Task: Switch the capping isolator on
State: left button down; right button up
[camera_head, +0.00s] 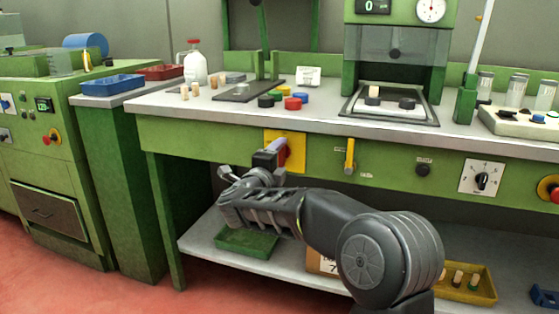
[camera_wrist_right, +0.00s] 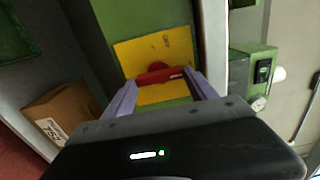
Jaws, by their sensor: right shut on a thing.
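The isolator is a red rotary handle (camera_wrist_right: 158,75) on a yellow plate (camera_wrist_right: 150,50), fixed to the green front panel of the bench. In the head view the plate (camera_head: 298,150) shows beside my gripper, and the handle is mostly hidden. My right gripper (camera_wrist_right: 163,82) is at the plate with its two pale fingers on either side of the handle, shut on it. In the wrist view the handle lies across from one finger to the other. In the head view my right gripper (camera_head: 273,154) covers the plate's left part. My left gripper is not in view.
Right of the plate on the same panel are a yellow lever (camera_head: 350,156), a black knob (camera_head: 423,170), a rotary selector (camera_head: 482,181) and a red button (camera_head: 555,194). The worktop above holds stoppers and caps. A cardboard box (camera_wrist_right: 62,112) stands on the shelf below.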

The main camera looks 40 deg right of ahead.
jog(key=shift+f, duration=0.1)
jog(key=o, duration=1.4)
jog(key=shift+c, duration=0.2)
jog(key=p+v, duration=0.2)
jog(key=v, duration=0.5)
jog(key=shift+s+a, duration=0.25)
jog(key=shift+a, duration=0.1)
